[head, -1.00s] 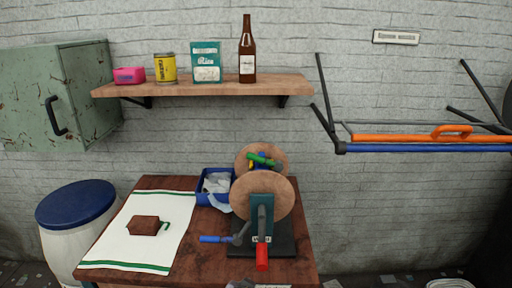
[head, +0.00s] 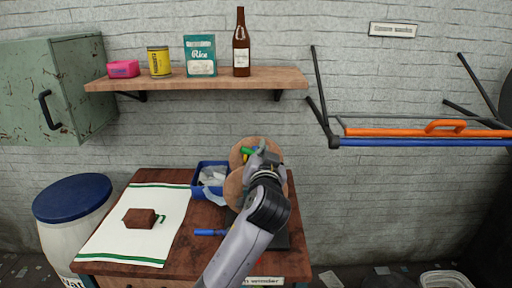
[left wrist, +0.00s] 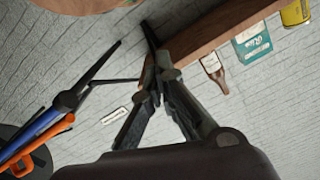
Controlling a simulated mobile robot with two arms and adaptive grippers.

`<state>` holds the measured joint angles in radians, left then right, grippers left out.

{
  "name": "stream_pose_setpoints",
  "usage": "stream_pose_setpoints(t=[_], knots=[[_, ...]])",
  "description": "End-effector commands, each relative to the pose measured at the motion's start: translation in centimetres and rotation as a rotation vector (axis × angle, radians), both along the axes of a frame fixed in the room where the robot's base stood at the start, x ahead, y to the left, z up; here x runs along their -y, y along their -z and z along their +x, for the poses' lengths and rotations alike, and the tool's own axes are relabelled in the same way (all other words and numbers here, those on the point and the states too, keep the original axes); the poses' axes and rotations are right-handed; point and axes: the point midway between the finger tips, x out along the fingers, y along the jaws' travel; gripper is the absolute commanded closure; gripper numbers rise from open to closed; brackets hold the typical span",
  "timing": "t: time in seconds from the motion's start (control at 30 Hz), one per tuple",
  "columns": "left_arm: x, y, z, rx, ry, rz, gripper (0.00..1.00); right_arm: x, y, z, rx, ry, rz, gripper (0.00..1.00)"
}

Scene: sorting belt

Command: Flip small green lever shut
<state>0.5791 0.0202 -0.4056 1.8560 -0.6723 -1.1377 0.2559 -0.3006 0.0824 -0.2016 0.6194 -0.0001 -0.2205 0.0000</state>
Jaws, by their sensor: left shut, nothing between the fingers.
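A grinder-like device with two round tan discs (head: 233,190) stands on the table, largely hidden behind my left arm. A green lever (head: 246,152) shows at its top, partly covered; its position is hard to tell. A blue handle (head: 210,233) sticks out at its lower left. A small green hook-shaped piece (head: 161,219) also shows beside a brown block (head: 140,218) on the white mat. My left gripper (head: 268,148) is over the top of the device, close to the green lever; contact cannot be told. In the left wrist view its fingers (left wrist: 154,68) are together and empty. My right gripper is not in view.
A blue bin (head: 198,190) with pale cloth stands left of the device. The white mat (head: 110,245) covers the table's left side. A wall shelf (head: 200,83) is above, holding a bottle, packet, can and pink box. An orange and blue rack (head: 425,137) is at right.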

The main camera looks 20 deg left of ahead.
Motion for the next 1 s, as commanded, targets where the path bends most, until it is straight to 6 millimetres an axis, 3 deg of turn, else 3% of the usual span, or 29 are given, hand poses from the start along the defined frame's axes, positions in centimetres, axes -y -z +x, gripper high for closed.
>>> stream_pose_setpoints(t=[0.6, 0.8, 1.0], knots=[[-3.1, 0.5, 9.3, -0.005, -0.003, 0.002, 1.00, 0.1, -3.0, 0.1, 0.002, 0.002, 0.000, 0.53], [-4.2, 3.3, 9.3, -0.005, -0.002, 0.002, 1.00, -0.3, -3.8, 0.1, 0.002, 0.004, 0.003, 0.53], [-4.5, 4.2, 9.3, -0.004, -0.001, -0.001, 1.00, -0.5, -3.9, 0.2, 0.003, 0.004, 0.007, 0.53]])
